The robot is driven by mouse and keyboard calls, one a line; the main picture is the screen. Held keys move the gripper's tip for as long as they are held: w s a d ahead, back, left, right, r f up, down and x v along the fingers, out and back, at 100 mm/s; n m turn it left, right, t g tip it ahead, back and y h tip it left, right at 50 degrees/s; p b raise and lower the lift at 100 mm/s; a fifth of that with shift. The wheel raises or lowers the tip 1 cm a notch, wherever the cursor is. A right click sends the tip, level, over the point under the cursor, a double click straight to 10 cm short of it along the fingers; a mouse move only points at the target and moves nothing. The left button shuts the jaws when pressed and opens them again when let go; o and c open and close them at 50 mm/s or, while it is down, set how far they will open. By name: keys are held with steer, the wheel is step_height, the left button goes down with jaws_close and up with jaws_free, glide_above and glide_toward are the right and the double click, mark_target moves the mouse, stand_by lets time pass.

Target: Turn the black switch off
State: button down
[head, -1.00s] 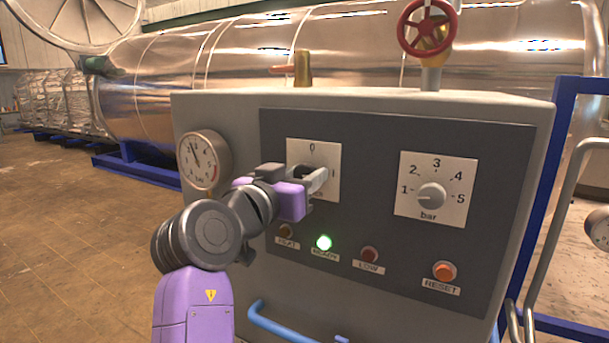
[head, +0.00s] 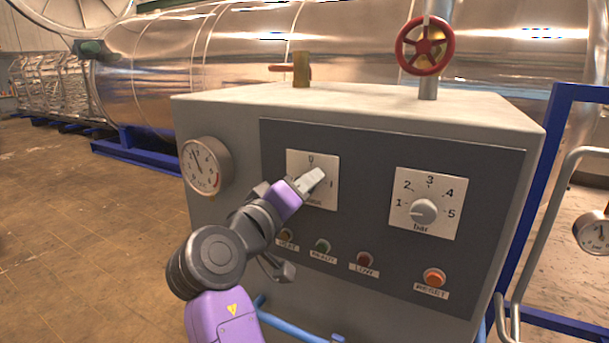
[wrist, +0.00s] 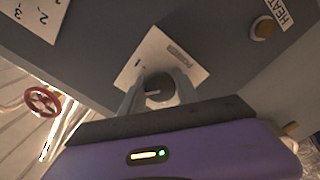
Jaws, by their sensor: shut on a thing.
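The black switch (wrist: 158,88) sits on a white plate (head: 326,194) marked 0 at the top and I at the right. In the wrist view the switch is a dark round knob between my two fingers. My gripper (head: 314,180) reaches the plate from the lower left and is shut on the switch; it also shows in the wrist view (wrist: 158,95). In the head view the fingers hide the switch, so its pointing direction is hard to tell. The READY lamp (head: 323,246) below the plate is dark.
A bar dial (head: 424,211) is to the right of the switch. The HEAT (head: 286,236), LOW (head: 364,260) and orange RESET (head: 434,278) buttons or lamps line the panel below. A gauge (head: 206,165) is at left, and a red valve wheel (head: 425,46) stands above the box.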

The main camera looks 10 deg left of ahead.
steer(key=n+p, duration=0.3)
steer(key=shift+r+n, duration=0.3)
steer(key=shift+f+n+p, duration=0.15)
steer(key=shift+n+p, duration=1.3)
steer(key=shift+n, duration=0.55)
steer(key=shift+a+f, duration=0.1)
steer(key=c, duration=0.9)
jaws_free()
